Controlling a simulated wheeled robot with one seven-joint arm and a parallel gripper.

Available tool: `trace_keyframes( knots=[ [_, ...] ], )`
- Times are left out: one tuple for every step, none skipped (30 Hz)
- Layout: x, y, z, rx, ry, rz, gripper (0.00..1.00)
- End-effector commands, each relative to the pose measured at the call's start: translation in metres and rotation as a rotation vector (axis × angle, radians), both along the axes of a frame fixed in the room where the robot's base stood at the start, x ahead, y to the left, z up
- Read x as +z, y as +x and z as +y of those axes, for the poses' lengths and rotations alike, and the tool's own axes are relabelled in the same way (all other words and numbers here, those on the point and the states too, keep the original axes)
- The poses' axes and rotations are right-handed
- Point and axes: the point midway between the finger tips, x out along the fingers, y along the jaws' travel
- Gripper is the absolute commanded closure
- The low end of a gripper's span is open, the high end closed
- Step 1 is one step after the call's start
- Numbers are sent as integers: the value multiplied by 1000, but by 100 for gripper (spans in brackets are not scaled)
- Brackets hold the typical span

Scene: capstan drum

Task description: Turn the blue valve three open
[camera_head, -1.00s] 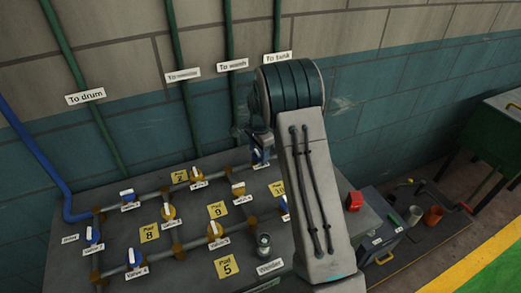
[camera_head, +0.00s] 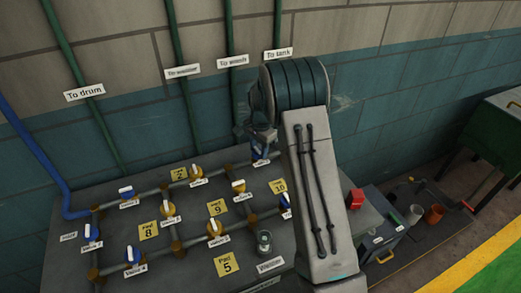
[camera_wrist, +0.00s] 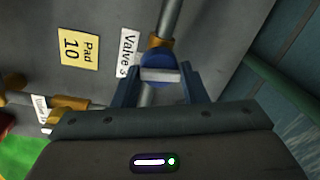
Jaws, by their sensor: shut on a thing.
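The blue valve three (camera_wrist: 158,62) shows in the wrist view with a white bar handle, on a grey pipe (camera_wrist: 172,18) next to a label reading Valve 3 (camera_wrist: 128,53). The bar lies across the pipe's line. My gripper (camera_wrist: 160,78) has a dark blue finger at each end of the bar and is shut on it. In the head view my gripper (camera_head: 262,138) is at the board's back right edge, under my arm. It hides much of the valve there.
The sloping grey board (camera_head: 115,225) carries other blue and yellow valves on pipes, with yellow pad labels such as Pad 10 (camera_wrist: 77,48). A small jar-like object (camera_head: 264,243) stands near its front. The wall (camera_head: 375,100) with green pipes rises close behind.

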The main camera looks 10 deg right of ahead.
Motion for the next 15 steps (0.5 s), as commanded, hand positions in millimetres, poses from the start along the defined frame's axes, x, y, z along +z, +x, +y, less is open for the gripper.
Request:
trace_keyframes(
  knots=[
    [-2,1,-2,34,-2,-4,84],
    [-2,1,-2,60,-1,-4,84],
    [-2,2,-2,96,-2,-5,84],
    [-2,2,-2,124,-2,-5,84],
    [-2,2,-2,152,-1,-5,84],
    [-2,2,-2,189,-2,-4,84],
    [-2,2,-2,218,-2,-4,84],
    [-2,2,-1,247,-1,-3,84],
    [-2,2,-1,286,-1,-4,84],
    [-2,2,-1,314,-1,-3,84],
    [-1,3,-1,342,-2,-3,84],
    [-1,3,-2,380,-2,-3,84],
    [-1,3,-1,409,-3,-4,84],
    [-1,3,-1,438,-2,-4,84],
    [-1,3,-1,475,-1,-4,84]
  ],
)
